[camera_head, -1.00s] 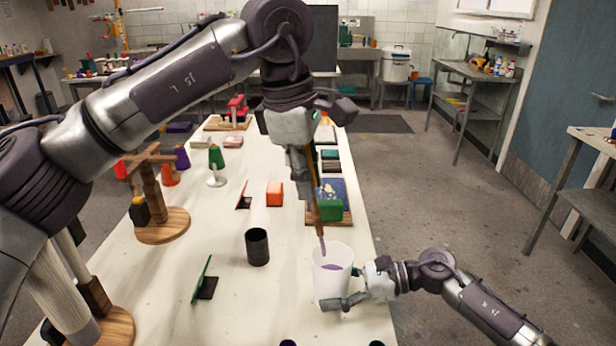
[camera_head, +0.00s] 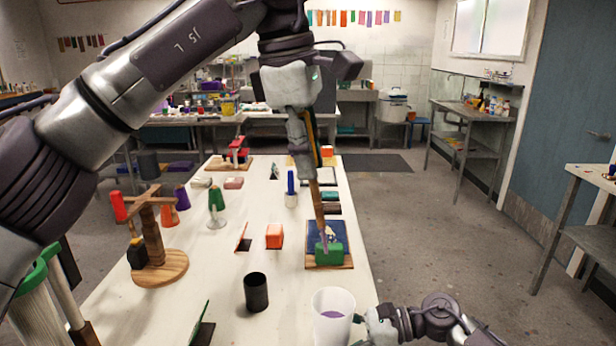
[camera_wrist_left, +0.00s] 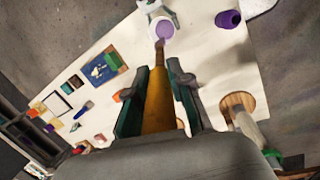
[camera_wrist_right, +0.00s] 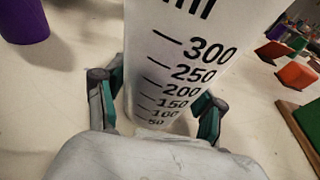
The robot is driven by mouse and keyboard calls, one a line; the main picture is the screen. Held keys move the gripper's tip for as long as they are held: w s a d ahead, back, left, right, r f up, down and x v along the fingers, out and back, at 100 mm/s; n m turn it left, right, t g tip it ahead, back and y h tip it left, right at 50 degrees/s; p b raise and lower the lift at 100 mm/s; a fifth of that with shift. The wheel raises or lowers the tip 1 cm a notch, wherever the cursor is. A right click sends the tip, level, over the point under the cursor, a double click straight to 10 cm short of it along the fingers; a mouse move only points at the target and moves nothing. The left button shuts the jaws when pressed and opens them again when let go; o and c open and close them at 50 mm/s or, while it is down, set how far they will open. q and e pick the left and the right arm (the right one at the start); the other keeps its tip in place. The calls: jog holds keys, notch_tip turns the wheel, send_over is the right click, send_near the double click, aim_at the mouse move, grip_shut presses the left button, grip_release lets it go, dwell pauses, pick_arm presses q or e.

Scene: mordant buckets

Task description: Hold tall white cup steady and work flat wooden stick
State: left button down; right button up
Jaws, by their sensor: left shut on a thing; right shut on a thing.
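The tall white cup (camera_head: 332,312) stands upright near the table's front right corner, purple liquid inside. The right wrist view shows its black measuring marks (camera_wrist_right: 180,75). My right gripper (camera_wrist_right: 157,112) is shut around the cup, one finger on each side; the head view cuts off its lower part. My left gripper (camera_head: 308,160) is shut on the flat wooden stick (camera_head: 318,210), high above the table. The stick points down, its tip stained purple and apart from the cup rim in the head view. In the left wrist view the stick (camera_wrist_left: 157,100) points towards the cup opening (camera_wrist_left: 161,30).
A black cup (camera_head: 257,292) stands left of the white cup. A green block (camera_head: 331,251) sits on a board behind it, with an orange block (camera_head: 274,236) to the left. A wooden stand (camera_head: 152,230) is at the table's left.

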pick_arm(q)
jog(key=shift+r, duration=0.25)
pick_arm(e)
jog(key=o, duration=1.2)
jog(key=v, duration=1.2)
jog(key=shift+w, duration=0.1)
